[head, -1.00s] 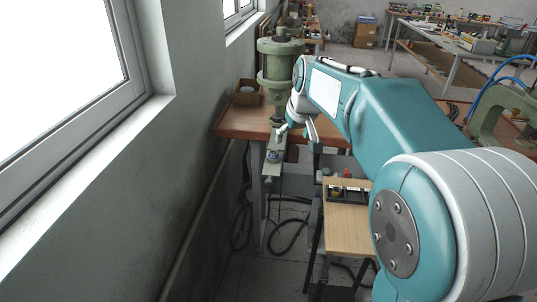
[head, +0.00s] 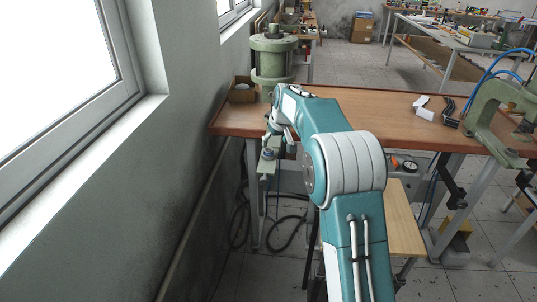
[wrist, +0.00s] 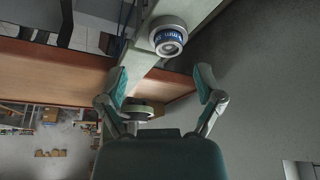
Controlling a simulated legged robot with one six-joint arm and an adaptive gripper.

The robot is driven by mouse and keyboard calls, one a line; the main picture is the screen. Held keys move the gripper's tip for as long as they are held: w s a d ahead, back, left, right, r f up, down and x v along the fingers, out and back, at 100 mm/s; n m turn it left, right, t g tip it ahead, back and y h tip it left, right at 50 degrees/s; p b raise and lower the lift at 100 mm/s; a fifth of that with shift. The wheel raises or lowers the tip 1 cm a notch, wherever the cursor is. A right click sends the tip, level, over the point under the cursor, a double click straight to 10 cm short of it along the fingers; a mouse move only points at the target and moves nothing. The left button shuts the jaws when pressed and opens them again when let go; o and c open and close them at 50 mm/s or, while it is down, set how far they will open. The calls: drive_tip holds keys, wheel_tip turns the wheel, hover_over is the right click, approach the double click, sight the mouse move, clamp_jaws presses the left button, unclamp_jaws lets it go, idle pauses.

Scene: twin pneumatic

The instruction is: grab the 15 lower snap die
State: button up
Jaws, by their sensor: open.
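A small round die (wrist: 168,42), with a pale collar, a blue band with white marks and a metal centre, sits at the end of the press's grey-green lower arm (wrist: 145,64). The marks are too small to read. In the head view the die (head: 268,153) shows below my gripper (head: 275,133). In the wrist view my gripper (wrist: 162,76) is open and empty, its two fingers spread wide. The die is beyond the fingertips and seems apart from them. My arm partly hides the press in the head view.
The green press cylinder (head: 273,60) stands on the wooden workbench (head: 350,110) close to the wall. A cardboard box (head: 242,92) is beside it. A smaller wooden table (head: 403,222) stands in front, partly behind my arm. A second green press (head: 490,125) is at right.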

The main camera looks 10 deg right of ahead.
sight(269, 151)
drive_tip(key=shift+w+f, duration=0.1)
drive_tip(key=shift+f, duration=0.15)
drive_tip(key=f, duration=0.1)
drive_tip(key=w+a+f, duration=0.2)
drive_tip(key=f, duration=0.1)
drive_tip(key=shift+f, duration=0.1)
drive_tip(key=shift+d, duration=0.2)
drive_tip(key=shift+c, duration=1)
drive_tip(key=shift+s+d, duration=0.1)
clamp_jaws()
